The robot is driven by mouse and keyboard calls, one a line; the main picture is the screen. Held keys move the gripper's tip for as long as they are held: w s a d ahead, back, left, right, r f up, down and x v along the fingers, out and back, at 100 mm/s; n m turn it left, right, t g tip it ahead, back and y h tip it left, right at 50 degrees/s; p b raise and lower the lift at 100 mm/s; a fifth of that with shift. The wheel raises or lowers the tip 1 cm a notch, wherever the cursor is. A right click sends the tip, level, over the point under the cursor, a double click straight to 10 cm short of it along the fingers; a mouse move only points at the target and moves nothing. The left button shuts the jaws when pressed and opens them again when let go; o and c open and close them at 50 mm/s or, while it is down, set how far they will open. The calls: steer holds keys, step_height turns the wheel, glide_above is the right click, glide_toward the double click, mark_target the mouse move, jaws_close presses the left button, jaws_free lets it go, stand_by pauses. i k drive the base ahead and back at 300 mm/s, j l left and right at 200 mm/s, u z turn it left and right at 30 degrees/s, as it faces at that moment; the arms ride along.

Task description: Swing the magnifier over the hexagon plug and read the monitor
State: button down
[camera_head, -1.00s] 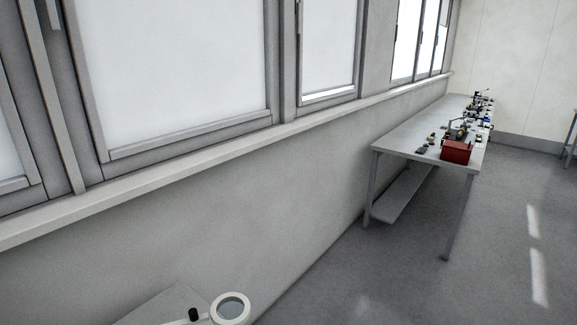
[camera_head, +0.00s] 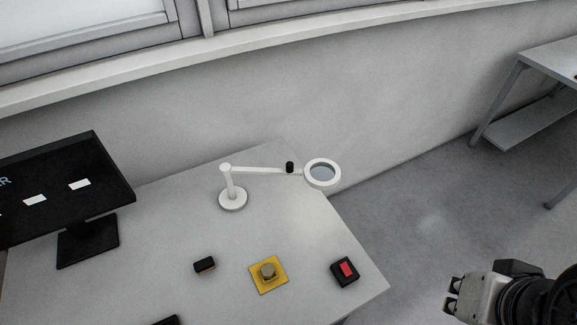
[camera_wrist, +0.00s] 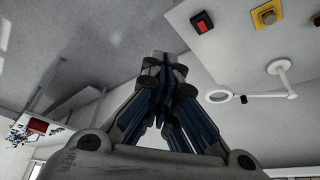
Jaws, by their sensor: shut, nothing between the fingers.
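The magnifier (camera_head: 304,176) is a white ring lens on a jointed arm with a round base, standing at the back of the table. Its lens hangs past the table's right edge, and a black knob sits on its arm. The hexagon plug (camera_head: 268,271) stands on a yellow square plate near the front, clear of the lens. The black monitor (camera_head: 98,160) is at the left, partly cut off; it shows white patches and a few letters. My gripper (camera_head: 453,296) is shut and empty, right of the table. The wrist view shows its fingers (camera_wrist: 163,68), the magnifier (camera_wrist: 209,96) and the plug (camera_wrist: 269,18).
A black box with a red top (camera_head: 345,271) sits right of the yellow plate. A small dark block (camera_head: 204,265) lies to its left. A dark item (camera_head: 166,321) is cut off at the front edge. Another bench (camera_head: 552,62) stands at the far right. Floor between is clear.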

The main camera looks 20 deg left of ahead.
mark_target(225, 168)
steer(key=l+u, duration=0.15)
steer(key=u, duration=0.35)
steer(key=l+u, duration=0.1)
steer(key=u, duration=0.35)
steer(key=i+u, duration=0.2)
steer(key=u, duration=0.2)
steer(key=i+u, duration=0.2)
steer(key=u, duration=0.2)
